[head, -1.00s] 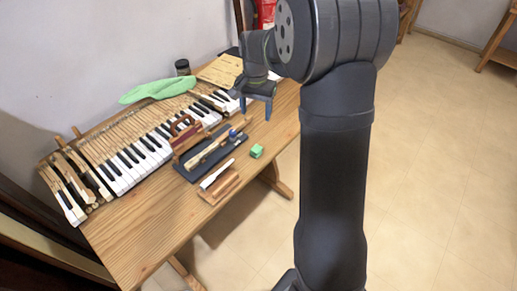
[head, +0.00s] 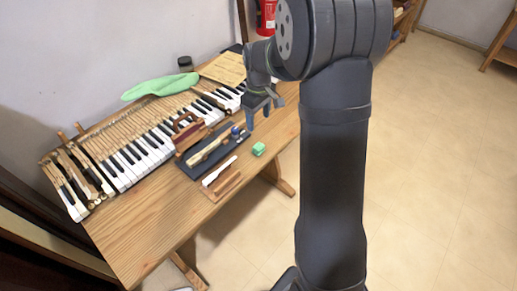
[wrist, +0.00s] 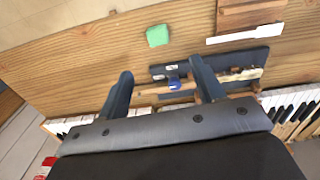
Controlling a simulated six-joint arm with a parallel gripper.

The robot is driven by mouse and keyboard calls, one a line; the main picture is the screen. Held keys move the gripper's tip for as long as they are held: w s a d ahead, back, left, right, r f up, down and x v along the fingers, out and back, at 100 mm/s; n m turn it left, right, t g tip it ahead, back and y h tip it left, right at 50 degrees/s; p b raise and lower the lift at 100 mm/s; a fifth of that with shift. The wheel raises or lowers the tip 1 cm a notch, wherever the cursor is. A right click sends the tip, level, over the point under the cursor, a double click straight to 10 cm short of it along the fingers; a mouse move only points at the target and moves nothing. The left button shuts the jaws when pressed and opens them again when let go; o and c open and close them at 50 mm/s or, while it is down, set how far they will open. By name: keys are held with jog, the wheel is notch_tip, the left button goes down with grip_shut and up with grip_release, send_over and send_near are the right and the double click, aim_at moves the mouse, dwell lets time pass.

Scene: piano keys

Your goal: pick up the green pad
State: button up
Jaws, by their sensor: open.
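The green pad (head: 258,149) is a small light-green block lying on the wooden table near its front right edge. It also shows in the wrist view (wrist: 157,35), above the space between my fingertips and apart from them. My gripper (head: 262,122) is open and empty, held above the table behind the pad, near the right end of the dark tray. Nothing hides the pad.
A dark tray (head: 188,167) with tools and a blue-ended item (wrist: 174,82) lies left of the pad. A white key (head: 219,172) rests on a wooden block. The keyboard (head: 150,150), a green cloth (head: 160,87) and a dark jar (head: 185,64) are behind. Bare table lies at front left.

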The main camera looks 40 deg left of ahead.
send_over(259, 146)
jog(key=f, duration=0.9)
jog(key=shift+s+d+f, duration=0.15)
jog(key=shift+s+f, duration=0.1)
jog(key=shift+w+a+f, duration=0.1)
jog(key=shift+f, duration=1.15)
jog(key=shift+w+a+f, duration=0.1)
jog(key=shift+f, duration=1.15)
jog(key=c, duration=1.1)
jog(key=shift+o, duration=0.2)
jog(key=shift+r, duration=0.1)
